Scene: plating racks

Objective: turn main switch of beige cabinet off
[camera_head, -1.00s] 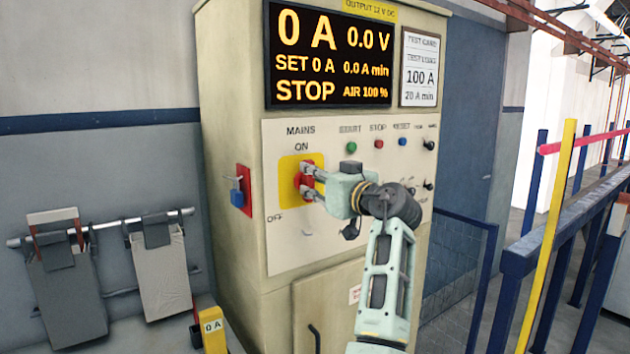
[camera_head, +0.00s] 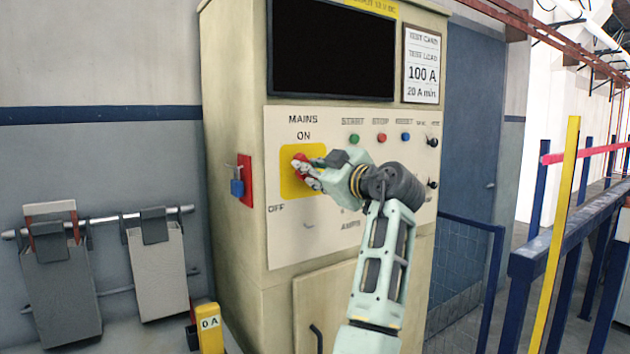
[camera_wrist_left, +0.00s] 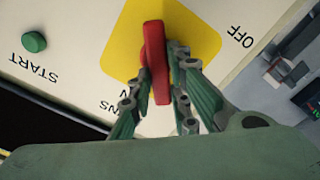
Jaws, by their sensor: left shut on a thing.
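The beige cabinet (camera_head: 235,120) stands in the middle of the head view. Its main switch is a red handle (camera_head: 301,164) on a yellow plate (camera_head: 290,187), with ON printed above and OFF at lower left. My left gripper (camera_head: 310,172) is shut on the red handle, with the fingers rolled over at a slant. In the left wrist view the fingers (camera_wrist_left: 163,82) clasp the red handle (camera_wrist_left: 157,40) from both sides, in front of the yellow plate. The fingers partly hide the handle in the head view. The cabinet's display (camera_head: 330,50) is black. My right gripper is not in view.
Green, red and blue buttons (camera_head: 381,138) sit on the panel right of the switch. A red plate with a blue padlock (camera_head: 237,187) is on the cabinet's left side. Grey plates hang on a wall rail (camera_head: 100,228) at left. Blue railings (camera_head: 560,245) stand at right.

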